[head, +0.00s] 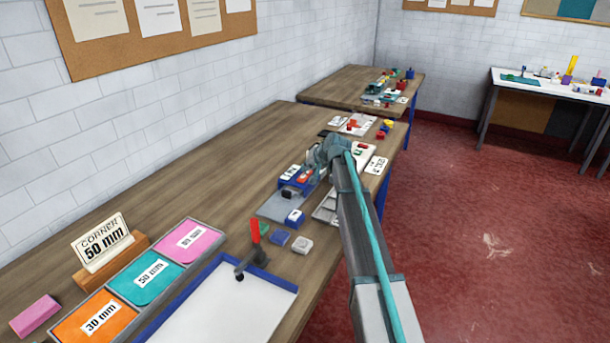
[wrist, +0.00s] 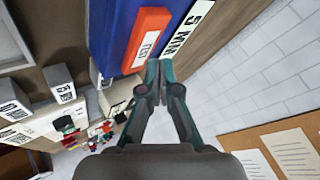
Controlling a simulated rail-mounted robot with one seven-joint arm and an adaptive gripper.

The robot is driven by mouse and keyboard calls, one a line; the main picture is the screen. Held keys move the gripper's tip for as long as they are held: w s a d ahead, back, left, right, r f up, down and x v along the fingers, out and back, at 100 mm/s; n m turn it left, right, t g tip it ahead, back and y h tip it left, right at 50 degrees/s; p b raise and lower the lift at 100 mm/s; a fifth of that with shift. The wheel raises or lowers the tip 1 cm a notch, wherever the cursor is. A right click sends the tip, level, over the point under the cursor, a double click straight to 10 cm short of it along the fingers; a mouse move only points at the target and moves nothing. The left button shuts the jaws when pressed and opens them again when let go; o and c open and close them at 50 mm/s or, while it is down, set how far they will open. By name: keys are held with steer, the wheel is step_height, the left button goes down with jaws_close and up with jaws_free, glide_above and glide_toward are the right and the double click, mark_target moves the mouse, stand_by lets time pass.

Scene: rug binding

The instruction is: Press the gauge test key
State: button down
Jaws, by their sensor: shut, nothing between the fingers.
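The gauge is a blue box (wrist: 112,35) that fills the top of the wrist view. An orange-red key with a small white label (wrist: 150,22) sits on its face; I cannot read the label surely. A white plate reading "5 MM" (wrist: 192,25) is beside it. My gripper (wrist: 160,68) is shut and empty, with its fingertips by the key's lower right end; I cannot tell whether they touch. In the head view the blue gauge (head: 291,187) and its red key (head: 304,176) stand on the near bench, and my arm hides the fingertips.
A black stand with a red post (head: 254,232) is nearer, beside a blue-edged white board (head: 222,306). The bench along the wall (head: 200,165) is clear.

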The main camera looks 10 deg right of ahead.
mark_target(306, 175)
steer(key=shift+r, duration=0.2)
steer(key=shift+r+p, duration=0.95)
steer(key=shift+r, duration=1.45)
